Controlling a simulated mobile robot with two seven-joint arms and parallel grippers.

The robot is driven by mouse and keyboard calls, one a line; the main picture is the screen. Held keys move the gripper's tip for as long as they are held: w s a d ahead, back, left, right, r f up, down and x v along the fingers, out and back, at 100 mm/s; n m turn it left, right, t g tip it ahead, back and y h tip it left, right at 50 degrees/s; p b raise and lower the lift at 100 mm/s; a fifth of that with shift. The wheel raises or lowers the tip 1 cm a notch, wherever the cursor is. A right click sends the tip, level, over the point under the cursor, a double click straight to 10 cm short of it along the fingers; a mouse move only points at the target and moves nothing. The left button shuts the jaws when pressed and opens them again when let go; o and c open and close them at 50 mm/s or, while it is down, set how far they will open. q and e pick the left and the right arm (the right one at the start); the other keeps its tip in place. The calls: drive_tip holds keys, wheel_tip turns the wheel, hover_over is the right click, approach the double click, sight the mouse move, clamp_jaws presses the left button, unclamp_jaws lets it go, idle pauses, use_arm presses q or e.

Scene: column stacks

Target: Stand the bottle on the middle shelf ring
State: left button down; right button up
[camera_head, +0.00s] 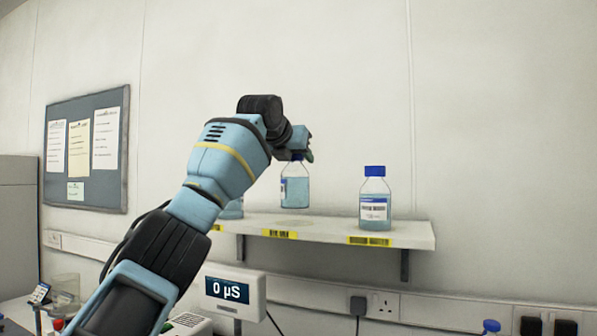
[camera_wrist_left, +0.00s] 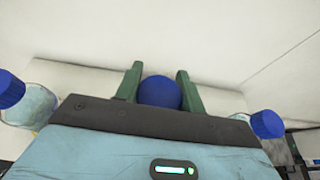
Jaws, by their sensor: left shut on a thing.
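My left gripper (camera_head: 301,156) is shut on the blue cap of a clear bottle (camera_head: 295,188) with pale blue liquid. The bottle hangs upright, its base a little above the shelf (camera_head: 330,232) as far as I can tell. A faint ring (camera_head: 292,222) shows on the shelf under it, in the middle. In the left wrist view the two green fingers (camera_wrist_left: 158,88) stand on either side of the blue cap (camera_wrist_left: 160,93); the bottle body is hidden below. My right gripper is not in view.
A similar blue-capped bottle (camera_head: 375,200) stands on the shelf to the right. Another bottle (camera_head: 232,209) stands at the left, mostly behind my arm. Yellow labels (camera_head: 280,234) line the shelf's front edge. A display reading 0 µS (camera_head: 234,291) sits below.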

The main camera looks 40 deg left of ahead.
sight(292, 163)
use_arm(q)
drive_tip(key=shift+d, duration=0.1)
drive_tip(key=shift+f, duration=1.75)
drive_tip(key=c, duration=0.9)
unclamp_jaws()
drive_tip(key=shift+f, duration=0.1)
drive_tip(key=shift+o, duration=0.2)
drive_tip(key=shift+s+r, duration=0.25)
drive_tip(key=v, duration=1.1)
drive_tip(key=shift+s, duration=0.3)
drive_tip(key=shift+d, duration=0.1)
